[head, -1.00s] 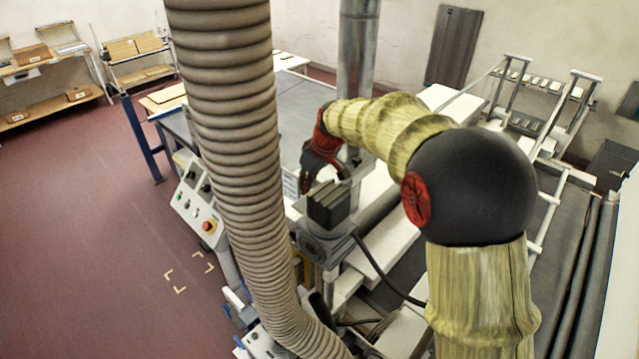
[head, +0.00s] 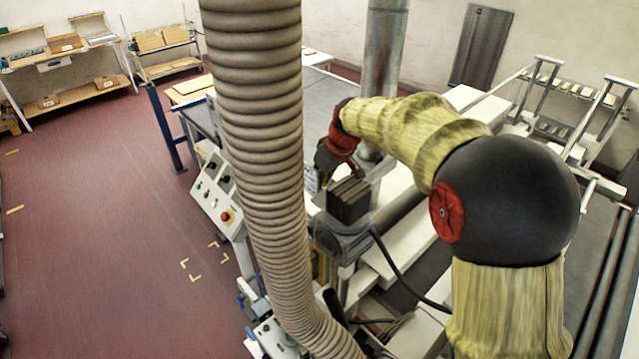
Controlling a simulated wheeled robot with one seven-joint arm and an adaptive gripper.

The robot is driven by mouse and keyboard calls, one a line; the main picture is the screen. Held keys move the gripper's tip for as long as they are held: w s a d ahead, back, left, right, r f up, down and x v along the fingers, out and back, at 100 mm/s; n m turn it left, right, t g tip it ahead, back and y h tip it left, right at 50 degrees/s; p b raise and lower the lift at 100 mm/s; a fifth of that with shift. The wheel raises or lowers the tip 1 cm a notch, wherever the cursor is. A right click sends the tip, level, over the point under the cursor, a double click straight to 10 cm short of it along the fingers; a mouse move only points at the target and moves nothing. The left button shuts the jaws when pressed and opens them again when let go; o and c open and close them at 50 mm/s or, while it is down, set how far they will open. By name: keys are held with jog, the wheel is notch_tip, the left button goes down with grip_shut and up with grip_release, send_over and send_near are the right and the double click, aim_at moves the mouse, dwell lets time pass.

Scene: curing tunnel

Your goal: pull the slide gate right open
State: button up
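I cannot clearly make out the slide gate or its handle. A vertical metal duct (head: 385,55) comes down behind my forearm, and its lower end is partly hidden by my arm. My gripper (head: 338,172), dark with a red wrist, hangs near the foot of this duct, to its left. It is just behind a dark ribbed block (head: 348,200) on a grey housing. The fingers are small and dark, and the block partly covers the space below them. I cannot tell whether they are open or touch anything.
A thick ribbed hose (head: 260,150) hangs in front, left of my gripper. A control box with a red button (head: 224,210) stands left of it. A black cable (head: 400,275) loops from the housing. Shelves (head: 65,75) stand far left; the red floor (head: 100,220) before them is mostly clear.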

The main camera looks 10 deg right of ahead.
jog(key=v, duration=1.2)
jog(key=shift+r, duration=0.1)
